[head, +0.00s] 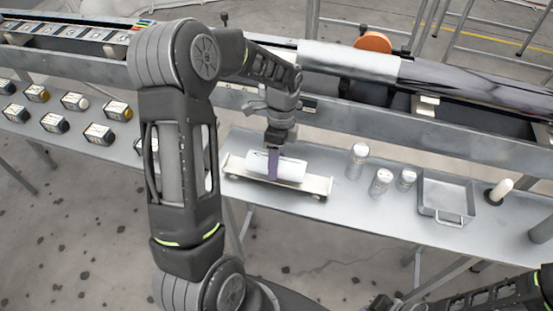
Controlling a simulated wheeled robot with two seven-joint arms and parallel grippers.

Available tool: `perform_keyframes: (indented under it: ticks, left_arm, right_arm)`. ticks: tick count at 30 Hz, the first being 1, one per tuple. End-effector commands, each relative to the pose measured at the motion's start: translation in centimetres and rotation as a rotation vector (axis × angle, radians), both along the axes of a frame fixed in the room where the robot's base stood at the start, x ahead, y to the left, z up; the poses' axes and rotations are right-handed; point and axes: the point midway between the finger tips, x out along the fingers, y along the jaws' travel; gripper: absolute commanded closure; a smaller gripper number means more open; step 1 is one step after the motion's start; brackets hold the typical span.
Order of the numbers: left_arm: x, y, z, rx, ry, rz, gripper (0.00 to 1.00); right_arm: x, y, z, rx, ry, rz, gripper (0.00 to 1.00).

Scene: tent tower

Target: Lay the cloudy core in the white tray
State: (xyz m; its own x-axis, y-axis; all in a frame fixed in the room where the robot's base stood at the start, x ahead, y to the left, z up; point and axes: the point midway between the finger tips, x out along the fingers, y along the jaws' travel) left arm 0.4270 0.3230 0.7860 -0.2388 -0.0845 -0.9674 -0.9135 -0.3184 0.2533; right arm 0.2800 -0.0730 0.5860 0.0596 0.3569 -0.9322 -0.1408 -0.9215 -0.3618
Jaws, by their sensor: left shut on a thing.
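A whitish cylinder (291,171), which looks like the cloudy core, lies on its side over a long, shallow off-white tray (317,185). This looks like the white tray. My left gripper (273,165) points down with its purple fingers shut on the cylinder near its middle. The cylinder is level and lines up with the tray's length; I cannot tell whether it touches the tray floor. My right arm comes in at the lower right, and only a dark, purplish bit of its gripper (381,303) shows at the bottom edge.
Several pale-topped cylinders, one of them here (381,182), stand right of the tray. A grey metal bin (447,197) with a handle is further right, beside a white-topped post (499,191). Small labelled blocks (98,134) sit at left. A metal rail (440,128) runs behind.

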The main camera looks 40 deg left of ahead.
Motion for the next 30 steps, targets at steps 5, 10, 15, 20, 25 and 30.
perform_keyframes:
  ticks: [5,10,15,20,25,30]
  left_arm:
    - [0.0,0.0,-1.2,0.0,0.0,0.0,1.0]
    - [0.0,0.0,-1.6,0.0,0.001,0.0,1.0]
    - [0.0,0.0,-1.6,0.0,0.0,0.0,1.0]
    - [0.0,0.0,-1.6,0.0,0.001,0.0,1.0]
    - [0.0,0.0,-1.6,0.0,0.001,0.0,1.0]
    - [0.0,0.0,-1.6,0.0,0.001,0.0,1.0]
  right_arm:
    - [0.0,0.0,-0.9,0.0,-0.001,0.0,1.0]
    - [0.0,0.0,-1.1,0.0,-0.001,0.0,1.0]
    - [0.0,0.0,-1.1,0.0,-0.001,0.0,1.0]
    - [0.0,0.0,-1.1,0.0,-0.001,0.0,1.0]
    - [0.0,0.0,-1.1,0.0,-0.001,0.0,1.0]
    - [0.0,0.0,-1.1,0.0,-0.001,0.0,1.0]
